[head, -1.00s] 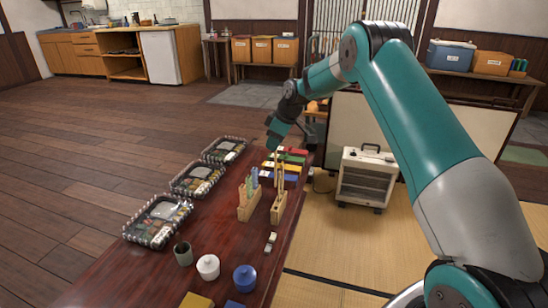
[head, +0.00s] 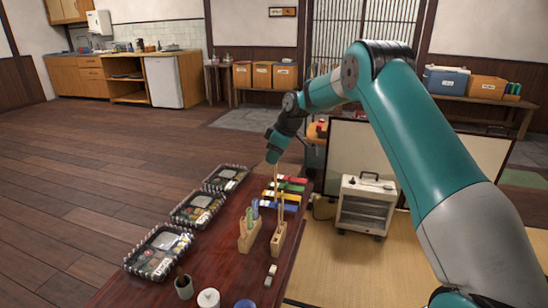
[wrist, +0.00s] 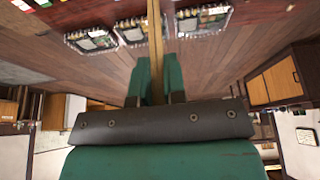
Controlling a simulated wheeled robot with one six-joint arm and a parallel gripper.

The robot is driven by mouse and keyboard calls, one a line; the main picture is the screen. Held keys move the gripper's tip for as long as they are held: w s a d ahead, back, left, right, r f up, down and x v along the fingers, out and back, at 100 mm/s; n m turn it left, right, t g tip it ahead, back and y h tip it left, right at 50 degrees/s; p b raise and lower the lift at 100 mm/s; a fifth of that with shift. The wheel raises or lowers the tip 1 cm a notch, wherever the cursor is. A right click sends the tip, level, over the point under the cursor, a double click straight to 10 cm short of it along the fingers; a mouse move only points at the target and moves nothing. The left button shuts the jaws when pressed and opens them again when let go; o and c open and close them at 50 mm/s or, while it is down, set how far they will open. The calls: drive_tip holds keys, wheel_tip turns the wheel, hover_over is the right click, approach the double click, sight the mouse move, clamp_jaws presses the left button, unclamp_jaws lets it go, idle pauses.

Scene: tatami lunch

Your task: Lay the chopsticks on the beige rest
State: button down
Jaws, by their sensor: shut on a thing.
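My gripper (head: 274,152) is above the far half of the dark red table, shut on a pair of light wooden chopsticks. The chopsticks (head: 276,180) hang upright below it; in the wrist view they (wrist: 155,35) stand between the two teal fingers. The right wooden holder (head: 278,241) is below and nearer, with another stick upright in it. I cannot tell whether the held chopsticks' lower ends are clear of this holder. Two small rests lie in front of it; the beige rest (head: 268,282) seems to be the nearer one, but they are tiny here.
A left holder (head: 249,236) has green and blue sticks. Several lunch trays (head: 160,253) line the table's left edge. Coloured cases (head: 287,195) lie behind the holders. A dark cup (head: 184,288), a white jar (head: 208,299) and a blue jar (head: 245,304) stand in front.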

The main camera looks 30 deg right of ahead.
drive_tip(key=shift+r+p, duration=1.5)
drive_tip(key=shift+r, duration=0.5)
